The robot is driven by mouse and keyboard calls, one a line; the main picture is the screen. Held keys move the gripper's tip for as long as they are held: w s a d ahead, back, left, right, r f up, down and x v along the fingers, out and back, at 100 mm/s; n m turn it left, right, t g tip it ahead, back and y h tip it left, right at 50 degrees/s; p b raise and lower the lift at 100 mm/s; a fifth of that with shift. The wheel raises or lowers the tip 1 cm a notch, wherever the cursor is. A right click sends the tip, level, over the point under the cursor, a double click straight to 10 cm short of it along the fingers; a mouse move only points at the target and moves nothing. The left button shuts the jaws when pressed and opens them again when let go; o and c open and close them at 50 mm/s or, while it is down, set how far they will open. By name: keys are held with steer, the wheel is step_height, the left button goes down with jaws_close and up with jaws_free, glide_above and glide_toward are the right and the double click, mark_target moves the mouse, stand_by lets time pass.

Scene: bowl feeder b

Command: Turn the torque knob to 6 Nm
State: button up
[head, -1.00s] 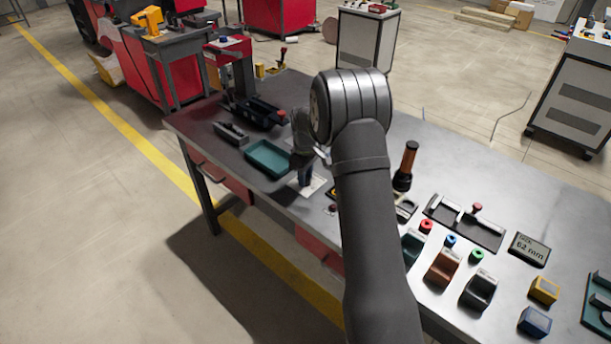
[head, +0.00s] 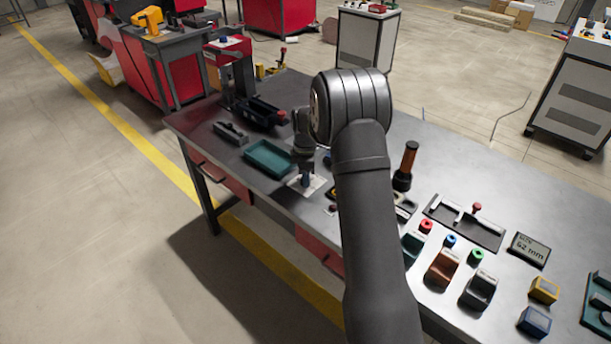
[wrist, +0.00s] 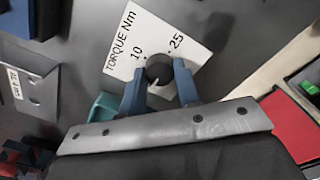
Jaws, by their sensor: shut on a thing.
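The torque knob (wrist: 158,70) is a small dark round knob on a white card (wrist: 153,27). The card reads "TORQUE Nm", with 10 and 25 visible; I see no 6. A pale pointer line on the knob points toward my gripper's palm, at the bottom of the wrist view. My gripper (wrist: 162,76) is shut on the knob, one blue finger on each side. The fingers and palm hide the lower part of the card. In the head view my gripper (head: 306,181) stands over the white card (head: 319,186), and the knob itself is hidden.
A teal tray (head: 268,160) lies just left of the gripper on the grey bench. An orange-and-black upright tool (head: 406,165) stands right of my arm. Several coloured parts fill the right side.

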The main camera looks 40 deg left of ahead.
stand_by(0.4)
steer(key=o, duration=1)
steer(key=shift+c, duration=0.2)
step_height(320, 180, up, 18)
steer(key=shift+f, duration=0.25)
step_height(320, 180, down, 18)
steer(key=shift+r, duration=0.25)
steer(key=shift+r, duration=0.1)
